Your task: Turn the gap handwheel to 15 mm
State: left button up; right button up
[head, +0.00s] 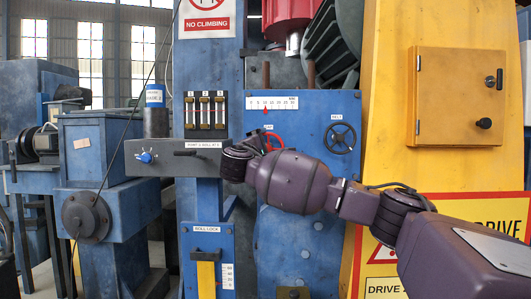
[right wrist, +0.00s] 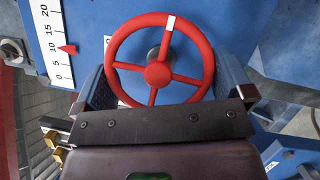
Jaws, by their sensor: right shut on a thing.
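The gap handwheel (head: 274,141) is red and stands on the blue panel below a white mm scale (head: 272,103). My right gripper (head: 253,145) is at the wheel and hides part of it. In the right wrist view the whole front of the handwheel (right wrist: 158,73) shows, with a white mark on its upper rim, right of the top. My right gripper's fingers (right wrist: 164,84) are on either side of the wheel, shut on its rim. The red pointer (right wrist: 68,49) is close to the 10 mark; it also shows in the head view (head: 265,111). My left gripper is not in view.
A black handwheel (head: 340,138) is right of the red one on the same panel. A grey box (head: 170,158) with a blue knob and black lever juts out at left. A yellow column with a cabinet (head: 455,97) stands at right.

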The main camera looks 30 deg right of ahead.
jog(key=shift+f+m+b, duration=0.2)
jog(key=shift+m+b, duration=0.4)
jog(key=shift+b, duration=0.05)
jog(key=shift+m+g+y+b, duration=0.5)
jog(key=shift+m+b, duration=0.35)
jog(key=shift+m, duration=0.25)
jog(key=shift+r+m, duration=0.15)
jog(key=shift+m, duration=0.65)
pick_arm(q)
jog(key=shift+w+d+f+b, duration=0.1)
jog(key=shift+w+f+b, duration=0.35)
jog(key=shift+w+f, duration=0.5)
pick_arm(e)
jog(key=shift+r+m+g+y, duration=0.15)
jog(key=shift+m+y, duration=0.25)
jog(key=shift+m, duration=0.25)
jog(key=shift+r+m+g+y, duration=0.15)
jog(key=shift+m+y, duration=0.25)
jog(key=shift+m, duration=0.25)
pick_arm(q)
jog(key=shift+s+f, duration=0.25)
pick_arm(e)
jog(key=o, duration=0.5)
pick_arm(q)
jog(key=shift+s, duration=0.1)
pick_arm(e)
jog(key=shift+a, duration=0.1)
